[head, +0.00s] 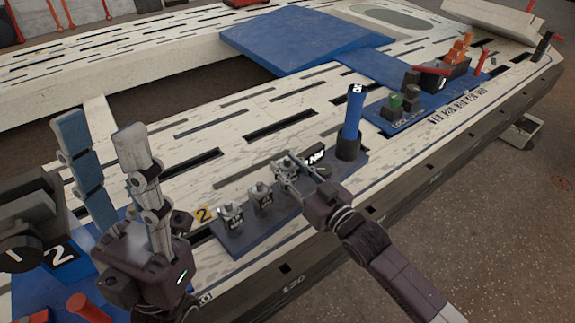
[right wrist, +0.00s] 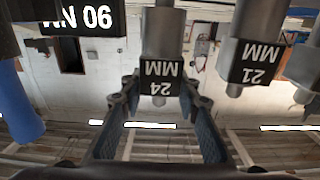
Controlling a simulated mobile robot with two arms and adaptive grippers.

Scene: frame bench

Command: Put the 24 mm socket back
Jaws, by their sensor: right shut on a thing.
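In the right wrist view the 24 mm socket (right wrist: 162,45) is a grey metal cylinder with a black band reading 24 MM, upside down in this picture. My right gripper (right wrist: 160,88) is shut on it, a finger on each side. In the head view my right gripper (head: 285,169) is over the dark blue socket rack (head: 245,240) and largely hides the socket. I cannot tell whether the socket's base touches the rack. The 21 mm socket (right wrist: 248,50) stands beside it. My left gripper (head: 103,135) is open and empty, fingers up, at the left.
Two other sockets (head: 231,215) (head: 262,195) stand in the rack, left of my right gripper. A blue-handled tool (head: 353,115) stands upright in a black holder at the rack's far end. A black label block (head: 316,154) is close by. A blue plate (head: 400,122) with fittings lies beyond.

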